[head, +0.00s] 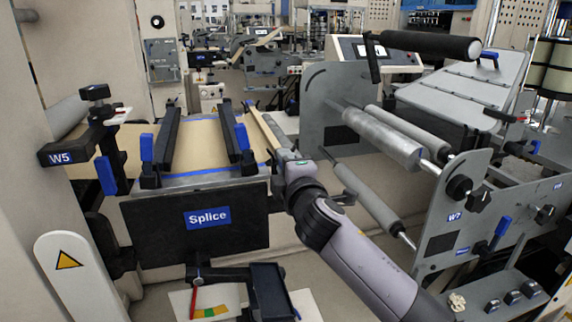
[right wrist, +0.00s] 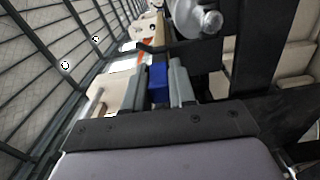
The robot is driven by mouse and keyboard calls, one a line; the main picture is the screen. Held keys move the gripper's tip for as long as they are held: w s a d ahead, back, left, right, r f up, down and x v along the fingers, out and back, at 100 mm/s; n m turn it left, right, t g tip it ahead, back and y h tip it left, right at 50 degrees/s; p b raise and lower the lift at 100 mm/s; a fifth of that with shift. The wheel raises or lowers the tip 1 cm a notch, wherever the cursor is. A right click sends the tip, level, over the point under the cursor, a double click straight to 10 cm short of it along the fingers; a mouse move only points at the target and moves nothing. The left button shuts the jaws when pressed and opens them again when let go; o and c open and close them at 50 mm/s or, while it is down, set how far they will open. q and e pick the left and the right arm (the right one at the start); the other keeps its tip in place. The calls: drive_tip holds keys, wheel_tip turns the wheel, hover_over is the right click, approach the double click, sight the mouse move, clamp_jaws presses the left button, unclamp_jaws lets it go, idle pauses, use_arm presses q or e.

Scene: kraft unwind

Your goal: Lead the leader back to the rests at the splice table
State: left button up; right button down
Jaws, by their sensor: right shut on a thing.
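The splice table (head: 180,184) stands left of centre behind a black panel with a blue Splice sign (head: 208,217). Tan kraft sheet (head: 197,140) lies on it between two black bars with blue levers. My right gripper (head: 283,150) is at the table's right edge. A narrow tan bar (head: 262,128), apparently the leader, extends away from it along that edge. In the right wrist view, my right gripper (right wrist: 163,82) is shut on a blue block (right wrist: 158,83), with the tan bar beyond it. Whether the bar touches the table is unclear. My left gripper is out of view.
A roller stand (head: 445,235) with grey rollers (head: 385,138) is close on the right. A W5 bracket (head: 68,155) is at the left. A black tray (head: 270,290) sits below the Splice panel. Floor shows between table and roller stand.

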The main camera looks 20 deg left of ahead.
drive_tip(key=shift+f, duration=0.25)
drive_tip(key=c, duration=0.8)
unclamp_jaws()
drive_tip(key=shift+c, duration=0.2)
drive_tip(key=shift+s+d, duration=0.1)
drive_tip(key=shift+s, duration=0.05)
